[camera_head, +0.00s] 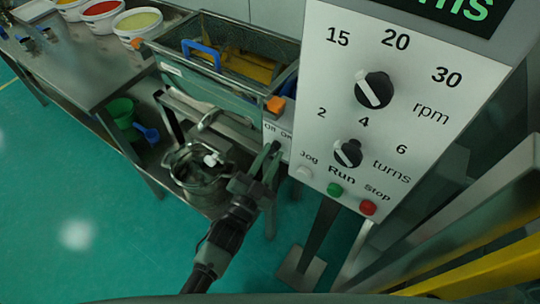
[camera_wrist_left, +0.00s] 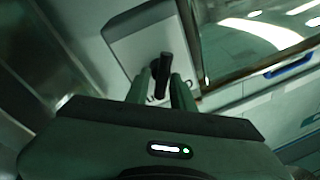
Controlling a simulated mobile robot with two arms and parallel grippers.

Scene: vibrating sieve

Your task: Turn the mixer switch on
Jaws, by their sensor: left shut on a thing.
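The mixer switch is on a small white box (camera_head: 280,128) with On/Off style lettering, at the edge of the sieve frame. In the left wrist view, the switch's black lever (camera_wrist_left: 166,62) stands out from the pale plate. My left gripper (camera_head: 272,150) reaches up to the box from below. In the left wrist view, its two fingers (camera_wrist_left: 162,84) are on either side of the lever, shut on it. The fingers hide part of the lever and lettering. My right gripper is not in view.
A large control panel (camera_head: 408,118) with two knobs and jog, run and stop buttons is close on the right. A metal pot (camera_head: 197,175) stands beside my left arm.

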